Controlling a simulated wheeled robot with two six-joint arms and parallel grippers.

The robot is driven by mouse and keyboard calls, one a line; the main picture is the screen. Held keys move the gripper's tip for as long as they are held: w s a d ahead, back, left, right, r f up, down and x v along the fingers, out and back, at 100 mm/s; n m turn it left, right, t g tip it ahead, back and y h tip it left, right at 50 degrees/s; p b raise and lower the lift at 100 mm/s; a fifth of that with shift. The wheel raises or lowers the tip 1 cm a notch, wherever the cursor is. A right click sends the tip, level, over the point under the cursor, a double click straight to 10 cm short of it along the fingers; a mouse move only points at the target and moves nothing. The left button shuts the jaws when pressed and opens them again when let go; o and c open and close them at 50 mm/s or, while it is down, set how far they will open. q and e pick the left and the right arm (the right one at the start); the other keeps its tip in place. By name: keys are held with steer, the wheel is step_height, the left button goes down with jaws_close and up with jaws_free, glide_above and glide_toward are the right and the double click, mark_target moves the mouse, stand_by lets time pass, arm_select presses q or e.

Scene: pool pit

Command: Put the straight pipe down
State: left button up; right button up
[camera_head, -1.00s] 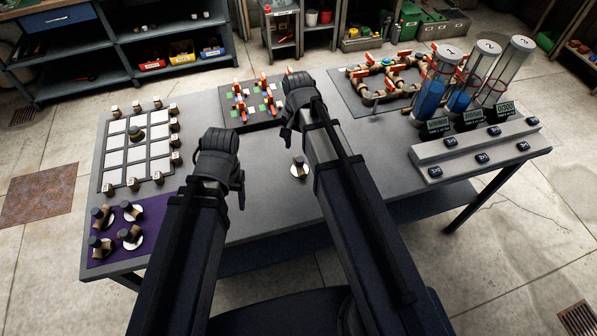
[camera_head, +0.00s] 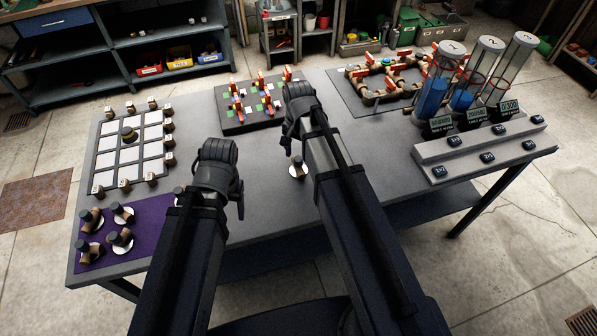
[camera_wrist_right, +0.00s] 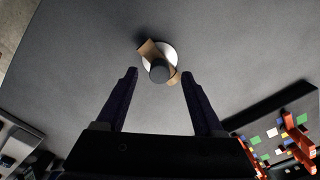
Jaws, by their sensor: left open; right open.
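A small brown pipe piece (camera_head: 297,170) with a dark round knob stands on a white disc on the grey table, near the table's middle. I take it for the straight pipe. It also shows in the right wrist view (camera_wrist_right: 148,48), ahead of my right gripper (camera_wrist_right: 160,75), which is open with nothing clamped between its fingers. In the head view my right gripper (camera_head: 290,142) is just above and behind the piece, partly hiding its top. My left gripper (camera_head: 238,200) is open and empty over the table, left of the piece.
A white grid board (camera_head: 132,153) with pieces around it and a purple mat (camera_head: 135,245) with similar pieces lie left. A dark puzzle board (camera_head: 235,120) and a pipe board (camera_head: 345,90) lie at the back. Clear tubes (camera_head: 475,75) and a button panel (camera_head: 470,150) stand right.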

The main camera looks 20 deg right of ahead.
mark_target(298, 158)
arm_select(q)
step_height(298, 158, down, 3)
steer(key=shift+b, duration=1)
arm_select(e)
step_height(298, 158, down, 3)
arm_select(q)
steer(key=shift+r, duration=0.15)
arm_select(e)
steer(key=shift+r, duration=0.1)
steer(key=shift+c, duration=0.2)
jaws_close()
